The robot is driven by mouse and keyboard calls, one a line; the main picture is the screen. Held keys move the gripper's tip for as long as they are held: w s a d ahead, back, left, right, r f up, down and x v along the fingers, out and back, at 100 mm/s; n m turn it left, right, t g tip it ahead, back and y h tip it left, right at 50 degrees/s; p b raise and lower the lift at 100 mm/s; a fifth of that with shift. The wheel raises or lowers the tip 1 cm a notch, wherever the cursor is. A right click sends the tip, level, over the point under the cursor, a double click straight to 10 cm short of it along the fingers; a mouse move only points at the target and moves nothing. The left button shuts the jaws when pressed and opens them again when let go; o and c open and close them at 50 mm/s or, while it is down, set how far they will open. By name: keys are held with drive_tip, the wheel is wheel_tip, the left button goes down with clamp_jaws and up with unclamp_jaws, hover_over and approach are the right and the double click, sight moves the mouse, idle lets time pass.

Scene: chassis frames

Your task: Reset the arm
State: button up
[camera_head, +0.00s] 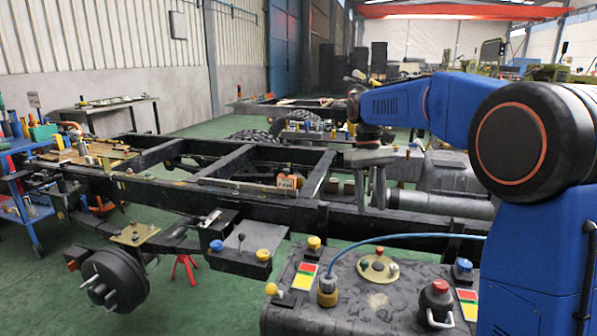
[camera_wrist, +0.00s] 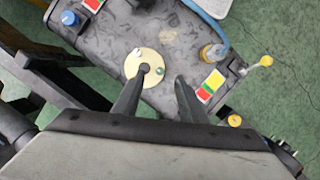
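My arm (camera_head: 400,100) is blue with black joints. It rises at the right of the head view and reaches left over the chassis. My gripper (camera_head: 371,206) hangs from its end, with its fingers pointing down, near the black chassis rail. In the wrist view my gripper (camera_wrist: 163,75) has its two dark fingers apart with nothing between them. Below them is the dark tank (camera_wrist: 175,42) with a round brass-coloured plate (camera_wrist: 137,64). The tank (camera_head: 350,310) also shows at the front of the head view.
The black chassis frame (camera_head: 160,187) runs across the head view. The tank carries a red-topped fitting (camera_head: 437,300), a yellow knob (camera_head: 271,289) and a blue hose (camera_head: 400,237). A blue tool cart (camera_head: 30,215) stands at the left. Green floor is open at the lower left.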

drive_tip(key=s+d+f+m+t, duration=0.1)
drive_tip(key=s+d+t, duration=0.1)
drive_tip(key=s, duration=0.8)
drive_tip(key=s+d+t, duration=0.2)
drive_tip(key=s+d, duration=0.1)
drive_tip(key=s, duration=0.7)
drive_tip(key=s+f+t, duration=0.2)
drive_tip(key=s+f, duration=0.3)
drive_tip(key=s, duration=0.2)
drive_tip(key=s+d+f+m+t, duration=0.1)
drive_tip(key=s+f, duration=0.4)
drive_tip(key=s, duration=0.2)
drive_tip(key=shift+s+d+m+t+y, duration=0.3)
drive_tip(key=shift+t+y, duration=0.1)
